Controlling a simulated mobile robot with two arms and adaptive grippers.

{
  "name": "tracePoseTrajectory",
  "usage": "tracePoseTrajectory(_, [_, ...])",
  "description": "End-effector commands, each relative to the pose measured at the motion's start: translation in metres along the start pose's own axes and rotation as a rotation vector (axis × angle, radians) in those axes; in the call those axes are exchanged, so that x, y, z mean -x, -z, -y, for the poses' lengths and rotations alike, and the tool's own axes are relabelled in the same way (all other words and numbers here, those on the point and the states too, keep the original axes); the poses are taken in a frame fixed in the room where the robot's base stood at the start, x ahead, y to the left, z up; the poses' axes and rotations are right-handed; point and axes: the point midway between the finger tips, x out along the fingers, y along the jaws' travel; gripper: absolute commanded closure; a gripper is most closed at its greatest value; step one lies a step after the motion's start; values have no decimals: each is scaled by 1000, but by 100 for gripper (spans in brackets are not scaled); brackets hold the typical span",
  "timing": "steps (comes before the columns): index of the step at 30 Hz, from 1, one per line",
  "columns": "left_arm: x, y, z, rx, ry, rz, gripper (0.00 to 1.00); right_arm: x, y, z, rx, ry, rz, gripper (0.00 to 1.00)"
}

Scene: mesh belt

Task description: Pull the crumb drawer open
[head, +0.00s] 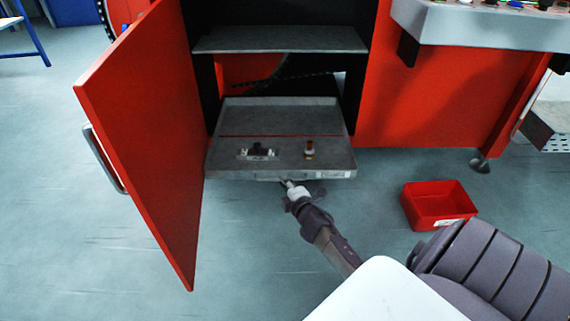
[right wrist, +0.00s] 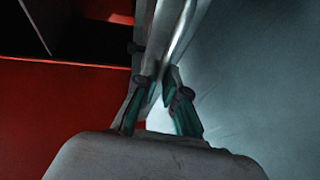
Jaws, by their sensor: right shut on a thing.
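The crumb drawer (head: 285,114) is a shallow grey tray low in the red cabinet. It stands out past the cabinet front, with small parts lying in it. My right gripper (head: 289,184) is at the middle of the drawer's front edge, from below and in front. In the right wrist view, the two teal-padded fingers of my right gripper (right wrist: 158,98) are closed on the metal front edge of the drawer (right wrist: 172,45). The exact grip spot is partly hidden by the fingers. My left gripper is not in view.
The red cabinet door (head: 140,130) stands open at the left. A grey shelf (head: 280,40) is above the drawer. A dark fitting (head: 258,150) and a small brass-coloured part (head: 309,150) lie in the drawer. A red bin (head: 438,204) is on the floor at right. Floor ahead is clear.

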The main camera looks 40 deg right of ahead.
Motion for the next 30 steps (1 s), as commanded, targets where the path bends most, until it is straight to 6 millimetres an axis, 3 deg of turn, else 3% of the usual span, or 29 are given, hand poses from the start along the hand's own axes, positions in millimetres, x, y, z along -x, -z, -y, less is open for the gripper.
tracePoseTrajectory(2, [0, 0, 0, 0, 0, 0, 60, 0, 0, 0, -1, 1, -1, 100])
tracePoseTrajectory(3, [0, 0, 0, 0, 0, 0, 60, 0, 1, 0, -1, 1, -1, 87])
tracePoseTrajectory(5, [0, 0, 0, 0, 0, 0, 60, 0, 0, 0, -1, 1, -1, 79])
tracePoseTrajectory(17, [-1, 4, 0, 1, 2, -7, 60, 8, 0, 1, 0, 1, -1, 79])
tracePoseTrajectory(30, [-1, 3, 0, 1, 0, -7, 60, 95, 0, 1, -1, 2, 0, 79])
